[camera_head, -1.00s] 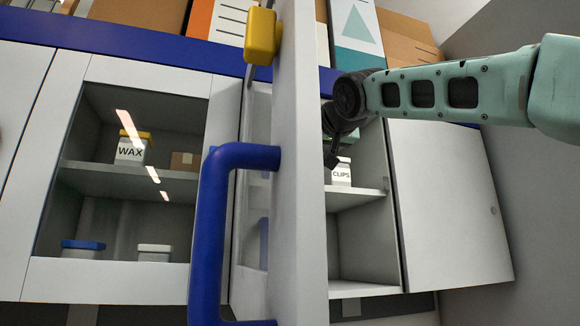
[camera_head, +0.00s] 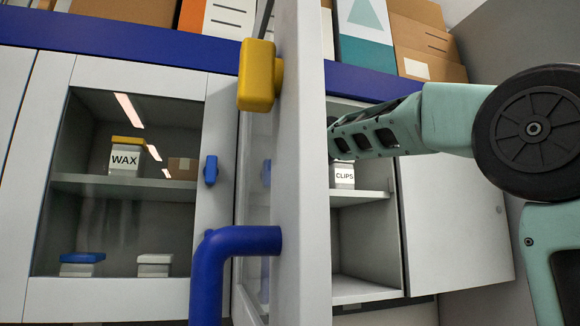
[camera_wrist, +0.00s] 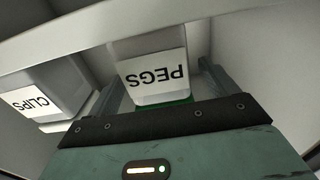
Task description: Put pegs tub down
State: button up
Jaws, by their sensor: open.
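The pegs tub (camera_wrist: 155,62) is white, with a PEGS label that reads upside down in the wrist view and a green lid edge (camera_wrist: 178,101) towards my gripper. My gripper (camera_wrist: 160,84) is open, with one finger on each side of the tub. Whether either finger touches it I cannot tell. The clips tub (camera_wrist: 42,98) is beside it, to the left in the wrist view. In the head view the clips tub (camera_head: 344,175) stands on the cabinet's middle shelf (camera_head: 362,197). There, the open door and my arm hide the pegs tub and my gripper.
The open cabinet door (camera_head: 303,200), with a blue handle (camera_head: 207,270) and a yellow block (camera_head: 258,75), stands close left of my arm. A closed glass door (camera_head: 60,185) covers the wax tub (camera_head: 125,157) and other tubs. The lower shelf (camera_head: 362,290) looks bare.

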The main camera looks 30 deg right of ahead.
jog(key=shift+x, duration=0.85)
jog(key=shift+r, duration=0.1)
jog(key=c, duration=1.3)
jog(key=shift+o, duration=0.2)
notch_tip(320, 180, up, 10)
jog(key=p, duration=0.3)
